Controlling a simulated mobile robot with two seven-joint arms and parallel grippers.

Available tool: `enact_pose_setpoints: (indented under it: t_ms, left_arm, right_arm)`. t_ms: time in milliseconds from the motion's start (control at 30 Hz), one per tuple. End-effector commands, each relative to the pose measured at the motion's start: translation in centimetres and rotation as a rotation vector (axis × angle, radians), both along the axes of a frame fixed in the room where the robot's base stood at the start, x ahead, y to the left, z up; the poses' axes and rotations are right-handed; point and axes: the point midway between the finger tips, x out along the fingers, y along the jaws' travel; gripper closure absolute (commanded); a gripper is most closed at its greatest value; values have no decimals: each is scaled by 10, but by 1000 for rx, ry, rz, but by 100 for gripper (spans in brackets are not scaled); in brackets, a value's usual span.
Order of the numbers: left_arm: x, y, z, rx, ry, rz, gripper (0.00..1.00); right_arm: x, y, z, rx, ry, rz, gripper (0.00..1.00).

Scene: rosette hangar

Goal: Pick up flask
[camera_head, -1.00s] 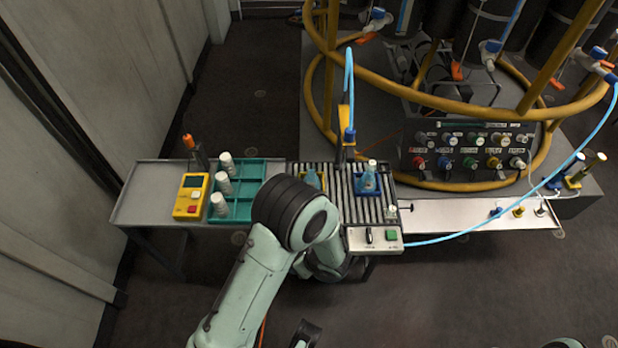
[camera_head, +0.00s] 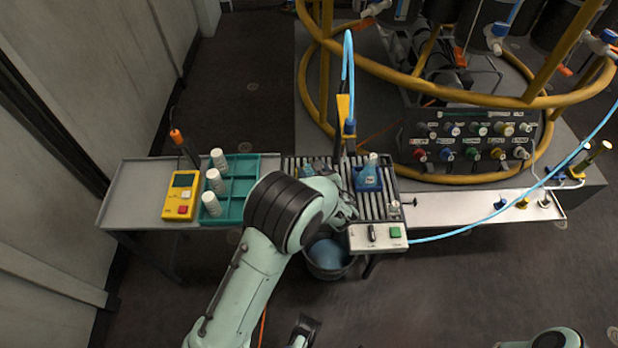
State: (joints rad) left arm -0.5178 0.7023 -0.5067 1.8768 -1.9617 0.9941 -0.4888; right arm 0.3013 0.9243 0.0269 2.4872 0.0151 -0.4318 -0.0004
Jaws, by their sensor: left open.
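A flask (camera_head: 369,174) with bluish contents and a pale cap stands in a blue holder on the slatted roller bed (camera_head: 386,203).
A teal tray (camera_head: 262,165) with several white-capped bottles and a yellow meter (camera_head: 181,195) stand on the left bench. A bucket (camera_head: 327,262) is under the bench front. A control box (camera_head: 376,237) sits at the rollers' front edge. A blue hose and yellow rails crowd the back right.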

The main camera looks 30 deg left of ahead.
Motion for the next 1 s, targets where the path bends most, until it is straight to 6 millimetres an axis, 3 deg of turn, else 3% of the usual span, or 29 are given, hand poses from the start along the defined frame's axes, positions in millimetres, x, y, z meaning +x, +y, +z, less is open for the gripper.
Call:
enact_pose_setpoints:
  t_ms: [300, 600, 800, 1000]
  left_arm:
    - [26, 33, -14, 1, 1, 2, 40]
    - [29, 36, -14, -1, 1, 1, 40]
    - [29, 36, -14, -1, 1, 1, 100]
    - [29, 36, -14, 0, 0, 1, 100]
  right_arm:
    - [2, 0, -6, -1, -8, -2, 57]
    - [3, 0, -6, -1, -9, -2, 57]
    - [2, 0, -6, -1, -8, -2, 57]
    - [2, 0, -6, -1, -8, -2, 57]
